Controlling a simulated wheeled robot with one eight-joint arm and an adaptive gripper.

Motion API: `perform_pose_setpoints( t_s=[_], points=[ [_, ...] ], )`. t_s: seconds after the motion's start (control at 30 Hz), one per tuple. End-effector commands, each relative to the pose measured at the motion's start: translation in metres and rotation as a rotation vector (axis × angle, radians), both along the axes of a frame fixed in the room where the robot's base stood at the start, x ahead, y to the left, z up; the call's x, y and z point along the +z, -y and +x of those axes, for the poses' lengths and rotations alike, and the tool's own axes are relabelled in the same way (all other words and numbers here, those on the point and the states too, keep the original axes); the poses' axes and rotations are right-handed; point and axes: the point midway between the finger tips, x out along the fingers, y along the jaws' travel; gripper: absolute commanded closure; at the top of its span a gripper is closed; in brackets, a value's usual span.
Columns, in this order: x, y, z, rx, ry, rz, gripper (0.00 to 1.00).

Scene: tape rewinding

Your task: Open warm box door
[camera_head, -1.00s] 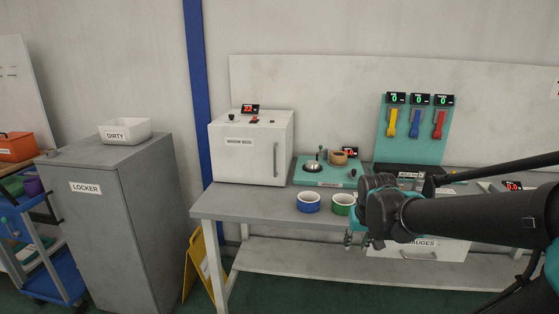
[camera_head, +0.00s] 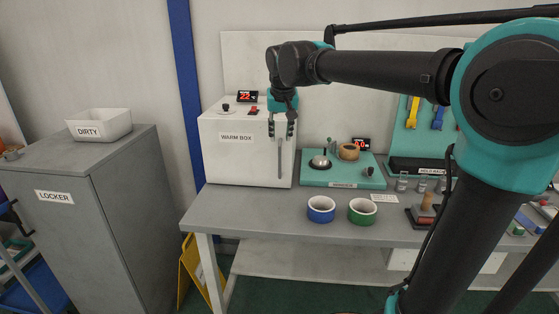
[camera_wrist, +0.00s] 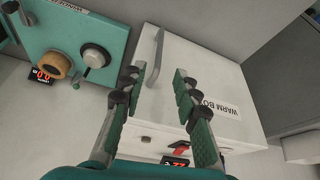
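The warm box (camera_head: 235,160) is a white box on the grey table, with its door shut. A vertical grey bar handle (camera_head: 280,158) is on the right side of its front. My gripper (camera_head: 281,130) hangs fingers down in front of the upper part of the handle. In the wrist view the gripper (camera_wrist: 160,72) is open with nothing between its fingers. There the handle (camera_wrist: 155,55) lies ahead, near the left finger's tip, and the box front (camera_wrist: 200,70) fills the middle. I cannot tell the exact gap between fingers and handle.
A teal station (camera_head: 343,172) with a round knob and a tan ring stands right of the box. Blue (camera_head: 321,209) and green (camera_head: 362,211) cups sit near the table's front edge. A grey locker (camera_head: 90,215) with a white tray (camera_head: 100,124) is at left.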

Motion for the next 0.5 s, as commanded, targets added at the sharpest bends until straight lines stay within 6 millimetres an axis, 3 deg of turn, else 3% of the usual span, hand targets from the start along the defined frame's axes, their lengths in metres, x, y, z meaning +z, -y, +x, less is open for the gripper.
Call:
perform_pose_setpoints(
  t_s=[0.5],
  points=[
    [-0.094,-0.006,0.039,0.0,0.0,-0.001,0.69]
  ],
)
